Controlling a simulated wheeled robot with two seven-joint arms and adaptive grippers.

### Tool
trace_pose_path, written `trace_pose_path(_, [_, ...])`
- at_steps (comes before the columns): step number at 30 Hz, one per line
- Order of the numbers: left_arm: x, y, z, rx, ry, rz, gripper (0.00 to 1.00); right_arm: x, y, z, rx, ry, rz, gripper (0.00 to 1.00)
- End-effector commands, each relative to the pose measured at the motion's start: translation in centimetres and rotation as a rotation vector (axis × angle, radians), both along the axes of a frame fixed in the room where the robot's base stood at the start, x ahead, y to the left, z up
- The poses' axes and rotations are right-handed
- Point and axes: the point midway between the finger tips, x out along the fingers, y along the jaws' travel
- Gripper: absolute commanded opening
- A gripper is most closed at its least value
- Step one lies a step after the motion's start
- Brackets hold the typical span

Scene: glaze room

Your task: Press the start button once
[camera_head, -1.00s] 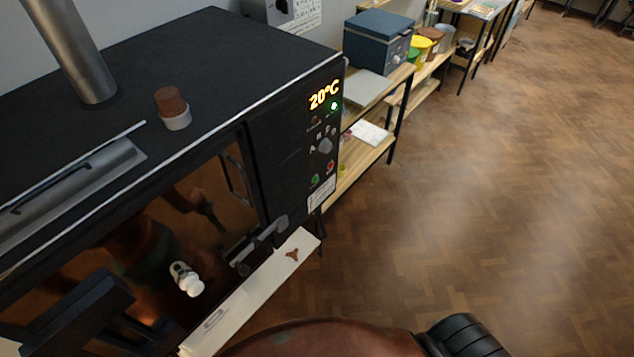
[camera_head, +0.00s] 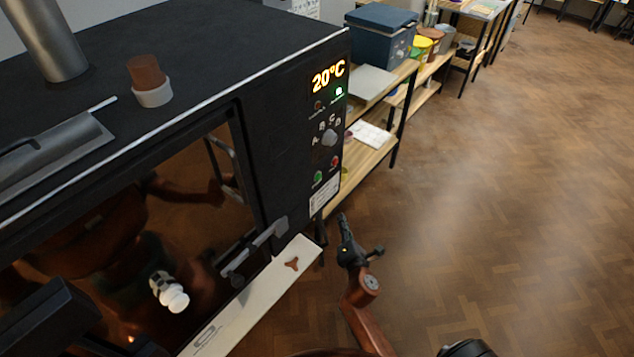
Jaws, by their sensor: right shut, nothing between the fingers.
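The black kiln (camera_head: 287,150) fills the left side, with its control panel at the right end of its front. A small round green button (camera_head: 318,177) sits low on the panel, and a red button (camera_head: 335,161) is just right of it. Their labels are too small to read. A grey dial (camera_head: 328,138) is above them, and the lit display (camera_head: 328,77) reads 20°C. My right gripper (camera_head: 344,220) is shut and empty, pointing up, below and right of the green button in the picture and apart from the panel.
A pale ledge (camera_head: 262,292) with a small brown three-armed piece (camera_head: 292,264) runs below the kiln door. A door latch (camera_head: 255,245) sticks out left of the panel. Wooden shelves (camera_head: 375,158) stand behind the panel. The floor (camera_head: 480,210) on the right is clear.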

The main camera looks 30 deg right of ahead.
Motion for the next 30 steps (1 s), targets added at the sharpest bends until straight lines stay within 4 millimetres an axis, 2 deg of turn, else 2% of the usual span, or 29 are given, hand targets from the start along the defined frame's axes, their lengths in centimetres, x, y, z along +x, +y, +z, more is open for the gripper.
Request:
trace_pose_path(1, [-0.3, 0.0, -1.1, 0.0, 0.005, -0.001, 0.4, 0.0, -0.3, 2.4, -0.082, -0.036, -0.007, 0.0])
trace_pose_path(3, [-0.3, 0.0, -1.7, 0.0, 0.007, -0.001, 0.4, -0.2, -0.6, 5.9, -0.189, -0.074, -0.021, 0.0])
trace_pose_path(6, [-0.3, 0.0, -2.4, 0.0, 0.008, -0.002, 0.4, -0.8, -0.9, 9.7, -0.306, -0.114, -0.046, 0.0])
trace_pose_path(9, [-0.3, 0.0, -2.7, -0.001, 0.008, -0.002, 0.4, -1.4, -1.1, 12.1, -0.378, -0.137, -0.065, 0.0])
trace_pose_path(14, [-0.3, 0.0, -2.7, -0.001, 0.009, -0.002, 0.4, -1.7, -1.2, 13.5, -0.419, -0.148, -0.077, 0.0])
trace_pose_path(23, [-0.3, 0.0, -2.7, 0.0, 0.008, -0.002, 0.4, -1.6, -1.1, 13.5, -0.416, -0.148, -0.076, 0.0])
trace_pose_path(30, [-0.5, 0.0, -2.9, 0.0, 0.011, -0.002, 0.4, 0.0, -0.4, 13.4, -0.415, -0.149, -0.075, 0.0])
